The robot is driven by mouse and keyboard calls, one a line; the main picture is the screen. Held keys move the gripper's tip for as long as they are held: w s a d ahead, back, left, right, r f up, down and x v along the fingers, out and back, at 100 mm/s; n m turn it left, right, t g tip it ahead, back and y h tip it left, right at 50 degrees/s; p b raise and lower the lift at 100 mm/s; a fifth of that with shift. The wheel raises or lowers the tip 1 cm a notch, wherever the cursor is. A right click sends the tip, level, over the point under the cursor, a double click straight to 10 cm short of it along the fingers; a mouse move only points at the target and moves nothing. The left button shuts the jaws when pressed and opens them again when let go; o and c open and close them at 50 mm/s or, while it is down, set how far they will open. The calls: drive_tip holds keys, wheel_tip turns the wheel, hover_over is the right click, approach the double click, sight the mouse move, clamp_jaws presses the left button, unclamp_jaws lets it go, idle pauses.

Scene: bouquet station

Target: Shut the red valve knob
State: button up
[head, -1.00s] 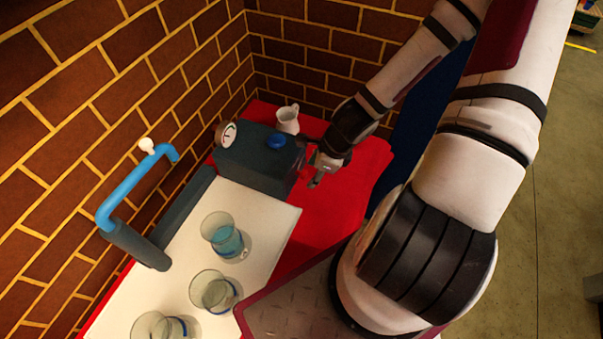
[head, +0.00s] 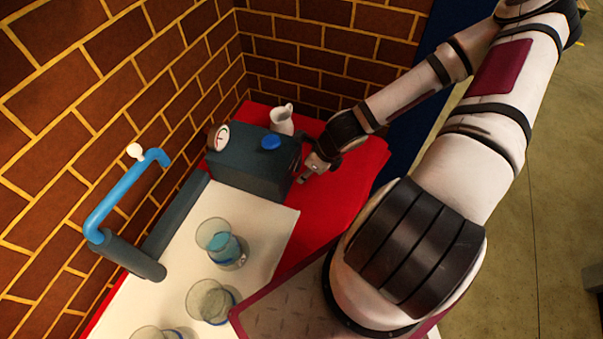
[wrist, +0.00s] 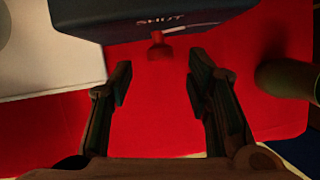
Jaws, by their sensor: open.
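The red valve knob (wrist: 159,50) sticks out from the side of a dark box (wrist: 150,18), just below the word SHUT in the wrist view. A white line is marked beside that word. My gripper (wrist: 160,76) is open and empty. Its two fingers point at the knob, one on each side in the picture, and the knob appears slightly beyond the fingertips. I see no contact. In the head view, my gripper (head: 307,172) is low beside the right end of the dark box (head: 245,170). I cannot make out the knob there.
A dark rounded thing (wrist: 286,78) lies right of my fingers.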

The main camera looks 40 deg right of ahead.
drive_tip(key=shift+x, duration=2.5)
clamp_jaws()
